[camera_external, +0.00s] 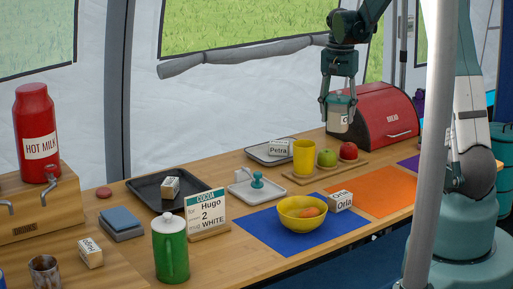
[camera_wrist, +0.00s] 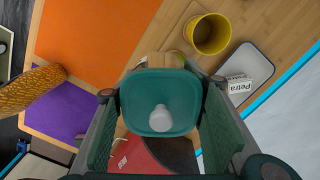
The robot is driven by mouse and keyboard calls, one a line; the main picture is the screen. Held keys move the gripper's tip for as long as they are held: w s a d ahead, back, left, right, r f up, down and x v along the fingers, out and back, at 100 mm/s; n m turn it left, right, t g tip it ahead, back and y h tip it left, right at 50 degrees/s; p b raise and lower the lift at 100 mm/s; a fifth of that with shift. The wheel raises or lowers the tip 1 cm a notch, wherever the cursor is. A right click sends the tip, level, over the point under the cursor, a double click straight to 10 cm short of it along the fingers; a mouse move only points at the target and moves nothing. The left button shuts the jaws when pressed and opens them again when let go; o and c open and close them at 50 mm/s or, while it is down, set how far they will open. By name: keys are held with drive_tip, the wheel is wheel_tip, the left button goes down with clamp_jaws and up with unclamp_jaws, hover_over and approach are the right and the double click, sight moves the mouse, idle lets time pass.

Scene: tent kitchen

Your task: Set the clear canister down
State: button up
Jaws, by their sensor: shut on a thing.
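The clear canister (camera_external: 338,120) is between the fingers of my gripper (camera_external: 340,108), with part of a label showing on its side. It looks upright and is held above the back of the table, just left of the red bread box. In the wrist view the canister's teal, rounded-square top (camera_wrist: 160,90) fills the space between both fingers of my gripper (camera_wrist: 161,100), with a pale round shape on it. The fingers hide parts of its sides, and its underside is not clearly visible.
The red bread box (camera_external: 375,115) stands close on the right. A yellow cup (camera_external: 304,158), a green apple (camera_external: 327,158) and a red apple (camera_external: 348,151) stand below left. The orange mat (camera_external: 372,193) has bare room. A yellow bowl (camera_external: 302,220) sits on the blue mat (camera_external: 262,232).

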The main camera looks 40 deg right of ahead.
drive_tip(key=s+a+n, duration=0.3)
drive_tip(key=a+n, duration=0.3)
drive_tip(key=a, duration=1.5)
drive_tip(key=s+a+n, duration=0.4)
drive_tip(key=a+n, duration=0.2)
drive_tip(key=a, duration=1.4)
drive_tip(key=shift+w+a+f, duration=0.1)
drive_tip(key=shift+w+f, duration=0.05)
drive_tip(key=shift+f, duration=2.45)
drive_tip(key=shift+f, duration=0.1)
drive_tip(key=shift+f+b, duration=0.4)
drive_tip(key=shift+f, duration=2.65)
drive_tip(key=shift+f+b, duration=0.4)
drive_tip(key=shift+f, duration=1.45)
drive_tip(key=shift+f, duration=0.2)
